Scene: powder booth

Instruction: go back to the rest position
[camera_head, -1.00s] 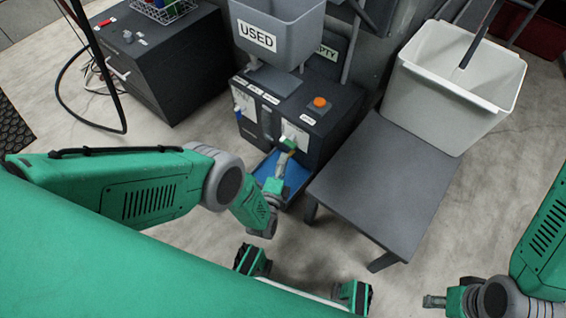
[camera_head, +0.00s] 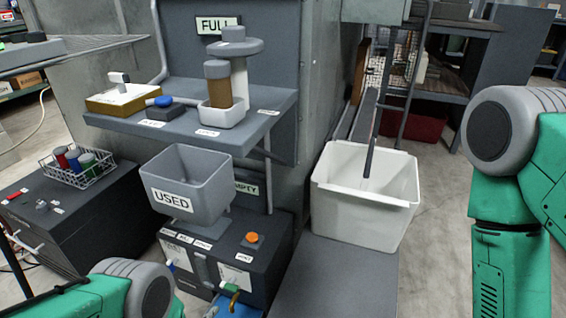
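My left arm (camera_head: 125,290) shows only as a green link with a grey joint at the bottom left. Its gripper is below the picture and hidden. My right arm (camera_head: 510,200) hangs down along the right edge, with its grey joint at the top and the forearm pointing down. The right gripper is also out of the picture. Neither arm touches anything that I can see.
A grey USED bin (camera_head: 187,185) stands above a dark box with an orange button (camera_head: 252,238). A shelf (camera_head: 190,115) holds a brown-filled bottle (camera_head: 218,85). A white bin (camera_head: 365,195) stands behind a low grey table (camera_head: 335,280). A wire basket (camera_head: 75,165) sits left.

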